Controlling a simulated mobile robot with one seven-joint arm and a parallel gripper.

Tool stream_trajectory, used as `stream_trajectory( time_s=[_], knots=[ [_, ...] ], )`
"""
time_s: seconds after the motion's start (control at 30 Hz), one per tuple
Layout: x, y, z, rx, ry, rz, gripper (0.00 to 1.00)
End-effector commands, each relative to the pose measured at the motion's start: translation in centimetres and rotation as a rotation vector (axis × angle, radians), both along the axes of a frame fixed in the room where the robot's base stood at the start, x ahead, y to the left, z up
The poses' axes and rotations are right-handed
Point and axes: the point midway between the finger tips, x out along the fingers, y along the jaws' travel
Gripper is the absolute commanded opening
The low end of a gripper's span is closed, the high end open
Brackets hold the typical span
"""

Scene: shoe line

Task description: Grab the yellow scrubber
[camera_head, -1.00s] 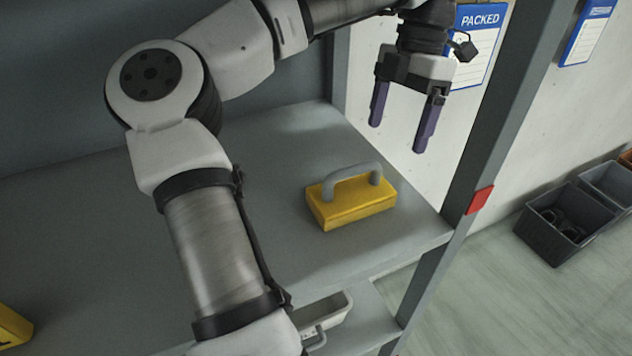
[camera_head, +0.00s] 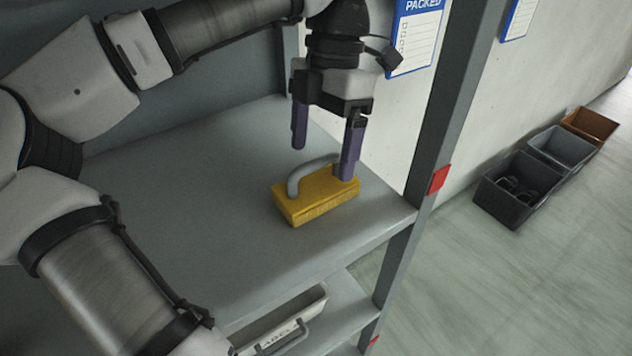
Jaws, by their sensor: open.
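The yellow scrubber (camera_head: 322,199) is a yellow block with a grey arched handle on top. It lies on the grey shelf (camera_head: 190,210), near the shelf's right front corner. My gripper (camera_head: 325,162) points down with its two purple fingers apart and nothing held between them. The fingers are at the scrubber's handle. The right finger overlaps the handle's right end in the picture, and the left finger shows behind the handle. I cannot tell whether either finger touches it.
A grey rack post (camera_head: 450,100) with a red patch stands right of the scrubber. A lower shelf holds a light bin (camera_head: 280,325). Black (camera_head: 515,190), grey (camera_head: 562,148) and orange (camera_head: 590,124) bins stand on the floor at right. The shelf left of the scrubber is clear.

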Motion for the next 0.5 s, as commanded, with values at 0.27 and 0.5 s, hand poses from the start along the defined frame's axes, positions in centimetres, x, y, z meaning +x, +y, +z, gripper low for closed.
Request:
stream_trajectory(
  time_s=[0.27, 0.5],
  knots=[
    [-3.0, 1.3, -1.7, 0.002, 0.003, 0.0, 0.85],
    [-3.2, 1.4, -2.9, 0.001, -0.001, 0.0, 0.85]
  ],
)
